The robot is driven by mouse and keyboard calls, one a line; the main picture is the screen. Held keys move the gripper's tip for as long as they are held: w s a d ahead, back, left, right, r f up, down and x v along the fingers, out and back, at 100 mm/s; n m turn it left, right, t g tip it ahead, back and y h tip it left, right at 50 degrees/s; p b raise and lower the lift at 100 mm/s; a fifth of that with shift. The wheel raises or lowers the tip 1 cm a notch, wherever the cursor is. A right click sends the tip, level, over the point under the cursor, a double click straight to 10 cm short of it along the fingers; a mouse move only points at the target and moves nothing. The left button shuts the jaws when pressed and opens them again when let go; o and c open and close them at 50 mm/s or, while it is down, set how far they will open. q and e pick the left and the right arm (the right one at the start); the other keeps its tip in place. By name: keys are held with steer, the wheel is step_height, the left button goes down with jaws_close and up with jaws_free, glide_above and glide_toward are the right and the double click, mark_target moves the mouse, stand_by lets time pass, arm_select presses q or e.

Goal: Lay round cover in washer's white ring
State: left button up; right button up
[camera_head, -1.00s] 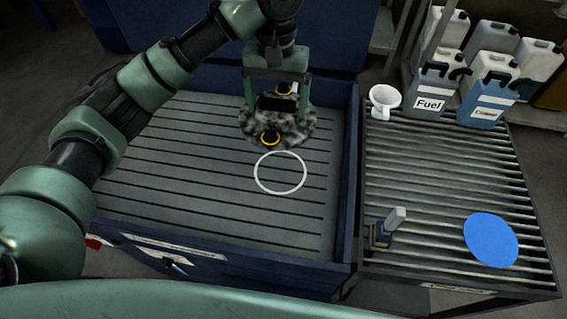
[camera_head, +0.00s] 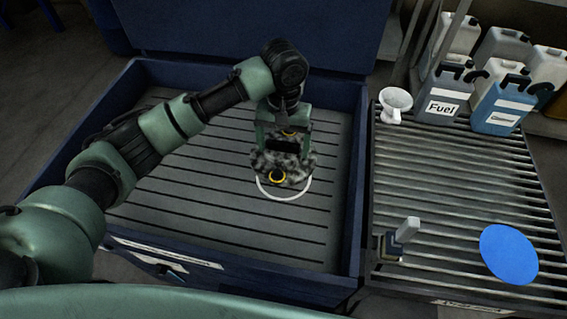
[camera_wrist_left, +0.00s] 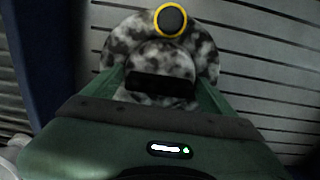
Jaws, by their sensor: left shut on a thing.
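My left gripper (camera_head: 283,147) is shut on the round cover (camera_head: 262,163), a mottled black and grey disc with yellow-ringed black knobs. The cover hangs over the far part of the white ring (camera_head: 284,197) on the washer's ribbed floor (camera_head: 220,215). The near arc of the ring shows, and its far part is hidden behind the cover. Whether the cover touches the floor is hard to tell. In the left wrist view the cover (camera_wrist_left: 205,50) sits between the green fingers, with one knob (camera_wrist_left: 171,19) at the top. My right gripper is not in view.
The washer has raised blue walls (camera_head: 357,190) and an open lid (camera_head: 240,35) behind. On the slatted table (camera_head: 450,190) to the right are a white funnel cup (camera_head: 395,104), a fuel can (camera_head: 442,98), a blue can (camera_head: 503,104), a blue disc (camera_head: 509,254) and a small grey-blue item (camera_head: 400,240).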

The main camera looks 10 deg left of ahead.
mark_target(284, 144)
arm_select(q)
step_height(284, 144, down, 8)
steer(key=shift+f, duration=0.1)
stand_by(0.4)
steer(key=shift+p, duration=0.3)
steer(key=o, duration=1.5)
steer(key=shift+f, duration=0.1)
steer(key=shift+o, duration=0.2)
step_height(284, 144, up, 12)
steer(key=shift+r+b, duration=0.1)
steer(key=shift+b, duration=0.35)
